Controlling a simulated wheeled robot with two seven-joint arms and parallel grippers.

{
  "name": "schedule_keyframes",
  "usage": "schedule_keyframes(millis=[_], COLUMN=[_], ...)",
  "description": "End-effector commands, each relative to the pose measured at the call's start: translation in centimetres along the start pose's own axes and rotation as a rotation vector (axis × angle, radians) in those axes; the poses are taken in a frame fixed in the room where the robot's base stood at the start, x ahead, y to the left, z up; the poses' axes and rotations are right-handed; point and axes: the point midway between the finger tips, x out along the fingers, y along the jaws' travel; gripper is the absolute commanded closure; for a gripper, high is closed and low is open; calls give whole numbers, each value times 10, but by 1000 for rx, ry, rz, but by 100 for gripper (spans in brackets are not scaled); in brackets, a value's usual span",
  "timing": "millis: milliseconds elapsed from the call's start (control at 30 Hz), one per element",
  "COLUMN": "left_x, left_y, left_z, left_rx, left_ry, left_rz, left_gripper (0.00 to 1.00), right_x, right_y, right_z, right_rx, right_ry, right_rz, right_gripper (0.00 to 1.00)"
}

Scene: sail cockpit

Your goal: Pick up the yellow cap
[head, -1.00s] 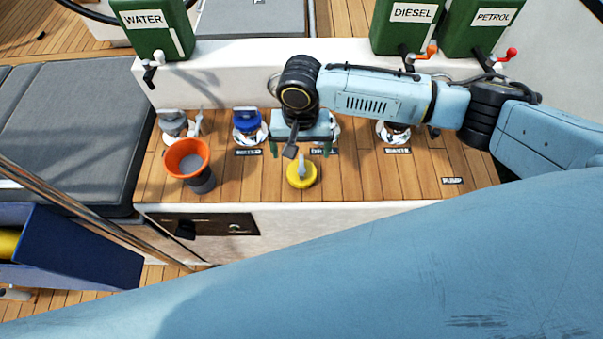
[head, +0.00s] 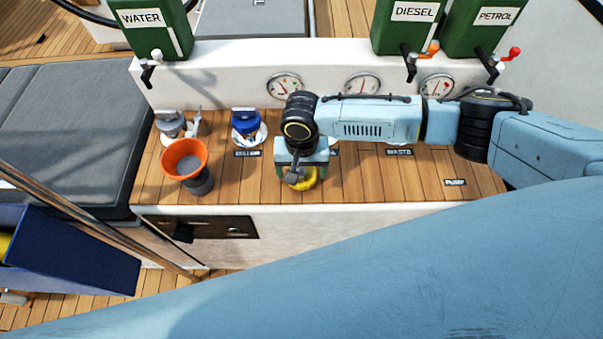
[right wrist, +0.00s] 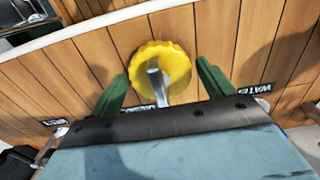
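The yellow cap (head: 303,183) lies on the wooden deck ledge near its front edge, partly hidden under my right gripper in the head view. In the right wrist view the whole scalloped cap (right wrist: 160,66) shows, with a grey handle standing across it. My right gripper (right wrist: 163,80) is open, its green fingers apart on either side of the cap. The cap is between or just beyond the fingertips, and I see no contact. In the head view the right gripper (head: 300,172) points down over the cap. My left gripper is not in view.
An orange funnel on a dark cup (head: 185,163) stands to the left. A blue cap (head: 246,122) and a grey cap (head: 170,122) sit on fittings behind. Green cans labelled WATER (head: 155,30), DIESEL (head: 408,28) and PETROL (head: 485,28) stand on the white ledge.

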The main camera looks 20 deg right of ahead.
Motion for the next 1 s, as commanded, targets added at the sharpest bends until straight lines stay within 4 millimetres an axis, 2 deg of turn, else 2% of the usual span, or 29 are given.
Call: schedule_keyframes(millis=[33, 300, 533, 633, 1000], left_x=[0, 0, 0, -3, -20], left_y=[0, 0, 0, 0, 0], left_z=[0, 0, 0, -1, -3], left_rx=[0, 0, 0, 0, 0], left_ry=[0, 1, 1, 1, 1], left_rz=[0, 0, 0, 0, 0], left_gripper=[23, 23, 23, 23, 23], right_x=[0, 0, -2, -11, -82], right_y=[0, 0, 0, 0, 0], right_z=[0, 0, 0, -1, -1], right_rx=[0, 0, 0, 0, -1], right_ry=[0, 0, 1, 1, 2], right_rz=[0, 0, -1, -1, -3], right_gripper=[26, 61, 61, 61, 61])
